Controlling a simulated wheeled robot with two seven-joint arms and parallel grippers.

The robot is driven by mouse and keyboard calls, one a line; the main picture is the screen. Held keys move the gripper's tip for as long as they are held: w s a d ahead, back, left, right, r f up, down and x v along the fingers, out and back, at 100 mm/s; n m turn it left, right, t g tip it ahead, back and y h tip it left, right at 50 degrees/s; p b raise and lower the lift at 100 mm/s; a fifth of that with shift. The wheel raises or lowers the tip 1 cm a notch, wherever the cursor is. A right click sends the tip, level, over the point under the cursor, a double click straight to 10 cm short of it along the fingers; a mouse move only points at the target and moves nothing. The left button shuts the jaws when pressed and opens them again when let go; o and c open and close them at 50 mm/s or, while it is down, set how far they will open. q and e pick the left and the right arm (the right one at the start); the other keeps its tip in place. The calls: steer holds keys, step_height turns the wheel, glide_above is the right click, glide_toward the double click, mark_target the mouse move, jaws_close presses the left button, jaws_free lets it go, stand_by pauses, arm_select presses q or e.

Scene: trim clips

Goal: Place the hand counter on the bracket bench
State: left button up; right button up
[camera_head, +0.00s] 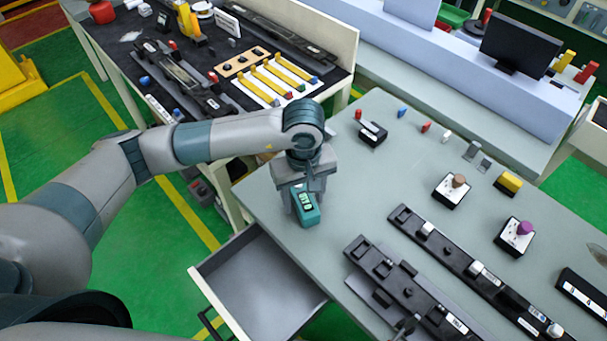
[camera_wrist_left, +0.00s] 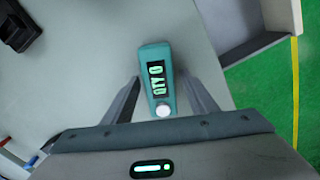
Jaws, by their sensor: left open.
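The hand counter (camera_head: 306,209) is a small teal box with a green lit display, near the left edge of the grey bracket bench (camera_head: 350,213). In the left wrist view the hand counter (camera_wrist_left: 157,80) lies between the two fingers of my left gripper (camera_wrist_left: 163,100), with a display and a round white button showing. My left gripper (camera_head: 303,192) points down at it from above, and its fingers are open on either side. The counter appears to rest on the bench top. My right gripper is not seen.
An open, empty drawer (camera_head: 262,284) juts out below the bench's left edge. Black trim strips (camera_head: 470,269) lie on the front right of the bench. A black clip (camera_head: 373,133) and small coloured pieces stand toward the back. A dark workbench (camera_head: 150,60) holds several parts at the back left.

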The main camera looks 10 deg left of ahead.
mark_target(303, 198)
arm_select(q)
step_height(303, 198, up, 12)
steer(key=b, duration=0.4)
steer(key=shift+b, duration=0.3)
steer(key=shift+f, duration=0.1)
stand_by(0.4)
